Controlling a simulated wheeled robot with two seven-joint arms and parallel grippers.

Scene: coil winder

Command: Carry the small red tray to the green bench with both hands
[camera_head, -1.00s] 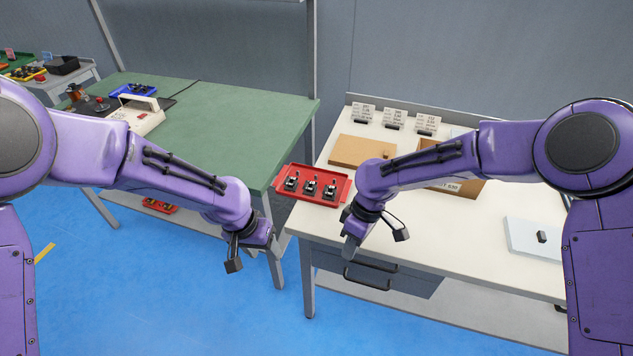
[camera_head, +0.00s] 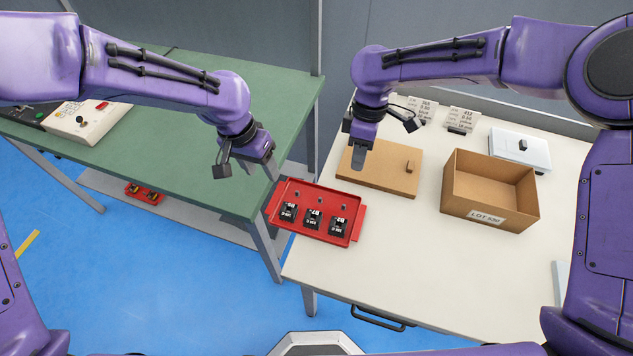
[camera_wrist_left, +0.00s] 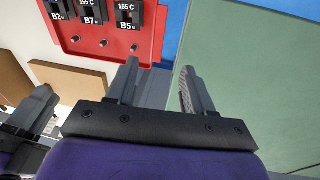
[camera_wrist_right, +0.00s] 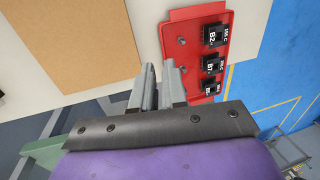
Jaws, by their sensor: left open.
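The small red tray (camera_head: 300,231) lies on the left corner of the pale table. It has a lug at each end and holds three black labelled parts (camera_head: 313,218) beside several pegs. The tray also shows in the left wrist view (camera_wrist_left: 120,52) and the right wrist view (camera_wrist_right: 175,47). My left gripper (camera_head: 266,165) is open and empty, above and left of the tray near the green bench's edge. My right gripper (camera_head: 360,152) is beyond the tray, above a brown board; its fingers look close together with nothing between them. The green bench (camera_head: 180,150) stands left of the tray.
The brown board (camera_head: 388,174) lies behind the tray, with an open cardboard box (camera_head: 488,210) to its right. A white lidded case (camera_head: 520,150) and cards (camera_head: 461,119) are at the back. A beige device (camera_head: 85,122) stands on the green bench; its near right part is clear.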

